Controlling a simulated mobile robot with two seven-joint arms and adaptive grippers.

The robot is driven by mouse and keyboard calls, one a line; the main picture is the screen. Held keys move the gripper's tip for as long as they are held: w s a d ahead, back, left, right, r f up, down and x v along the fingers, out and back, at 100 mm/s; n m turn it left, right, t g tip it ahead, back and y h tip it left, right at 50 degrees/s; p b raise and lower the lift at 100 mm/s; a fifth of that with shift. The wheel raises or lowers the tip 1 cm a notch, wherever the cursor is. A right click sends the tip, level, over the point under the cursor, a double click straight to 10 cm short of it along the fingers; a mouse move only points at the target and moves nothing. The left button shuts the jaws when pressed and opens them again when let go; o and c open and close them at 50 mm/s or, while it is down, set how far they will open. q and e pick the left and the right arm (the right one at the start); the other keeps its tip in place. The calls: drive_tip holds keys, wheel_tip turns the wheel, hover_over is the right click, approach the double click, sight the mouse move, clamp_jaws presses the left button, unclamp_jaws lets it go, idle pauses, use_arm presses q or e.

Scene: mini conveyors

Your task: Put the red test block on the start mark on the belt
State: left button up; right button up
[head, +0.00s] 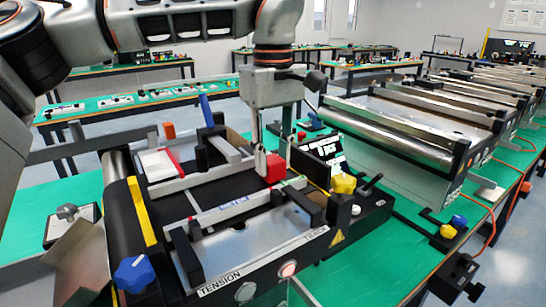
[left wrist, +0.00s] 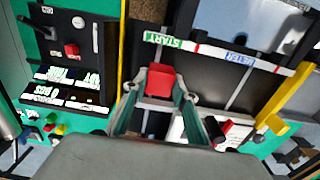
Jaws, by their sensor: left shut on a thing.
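The red test block (head: 273,169) is between the fingers of my left gripper (head: 271,158), low over the near-right part of the black belt (head: 185,200). My left gripper is shut on it. In the left wrist view the red block (left wrist: 160,80) sits between the two fingertips (left wrist: 160,93). The green START label (left wrist: 163,41) is on the white rail strip just beyond the block, with a red tick beside it. I cannot tell whether the block touches the belt. My right gripper is not in view.
A counter display (head: 323,148) and a yellow knob (head: 343,184) stand right of the gripper. A blue knob (head: 134,273) is at the front left. Other conveyors (head: 400,130) line the right.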

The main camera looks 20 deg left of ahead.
sight(273, 160)
use_arm(q)
drive_tip(key=o, duration=1.1)
drive_tip(key=shift+f, duration=0.15)
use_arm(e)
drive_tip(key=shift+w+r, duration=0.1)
use_arm(q)
wheel_tip(273, 160, up, 8)
drive_tip(key=shift+f+p, duration=0.1)
drive_tip(key=shift+p, duration=1.05)
wheel_tip(273, 160, up, 4)
drive_tip(key=shift+r+p, duration=0.25)
drive_tip(key=shift+p, duration=0.55)
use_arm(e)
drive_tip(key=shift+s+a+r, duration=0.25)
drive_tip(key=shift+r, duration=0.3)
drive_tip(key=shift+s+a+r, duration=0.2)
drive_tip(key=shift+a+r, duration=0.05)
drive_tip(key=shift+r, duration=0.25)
